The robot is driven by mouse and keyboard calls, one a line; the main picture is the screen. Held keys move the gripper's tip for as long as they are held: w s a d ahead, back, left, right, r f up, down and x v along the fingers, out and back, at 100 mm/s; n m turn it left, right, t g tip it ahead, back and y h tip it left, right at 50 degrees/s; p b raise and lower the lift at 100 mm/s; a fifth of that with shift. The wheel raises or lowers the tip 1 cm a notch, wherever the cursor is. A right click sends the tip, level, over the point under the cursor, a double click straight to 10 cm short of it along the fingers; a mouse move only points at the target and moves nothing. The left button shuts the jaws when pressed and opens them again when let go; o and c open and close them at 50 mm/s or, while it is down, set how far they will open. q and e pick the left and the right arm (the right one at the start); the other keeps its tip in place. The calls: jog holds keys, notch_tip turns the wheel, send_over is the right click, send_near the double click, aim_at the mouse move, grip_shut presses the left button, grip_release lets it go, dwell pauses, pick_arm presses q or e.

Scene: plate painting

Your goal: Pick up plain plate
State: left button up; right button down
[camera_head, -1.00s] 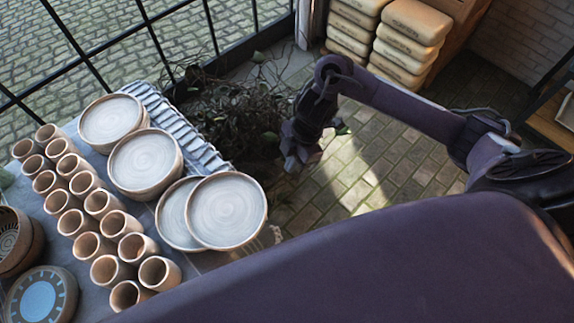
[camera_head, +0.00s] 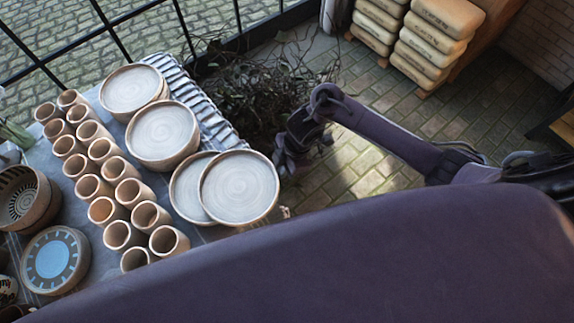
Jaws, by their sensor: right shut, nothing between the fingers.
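Plain plates, pale with brown rims, lie on the table at the left. The front plain plate (camera_head: 239,187) overlaps another plain plate (camera_head: 187,190) on its left side. Behind them stand a stack of plain plates (camera_head: 162,132) and a further stack (camera_head: 131,89). My right gripper (camera_head: 286,166) is beyond the table's right edge, close to the front plate's upper right rim in the picture, and holds nothing. Its fingers are dark and small here. My left gripper is not in view.
Several brown cups (camera_head: 101,150) stand in rows left of the plates. Painted plates (camera_head: 55,260) lie at the lower left. A striped cloth (camera_head: 205,98) lies along the table's edge. A twiggy plant (camera_head: 255,95) is behind my right gripper. Stacked bags (camera_head: 432,38) stand at the back.

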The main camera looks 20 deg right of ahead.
aim_at(256, 182)
jog(key=a, duration=0.2)
jog(key=a+p, duration=0.1)
jog(key=a, duration=0.2)
jog(key=a+p, duration=0.1)
jog(key=a, duration=0.1)
jog(key=shift+s+a+r, duration=0.1)
jog(key=shift+s+a, duration=0.15)
jog(key=shift+a, duration=0.35)
jog(key=shift+d, duration=0.2)
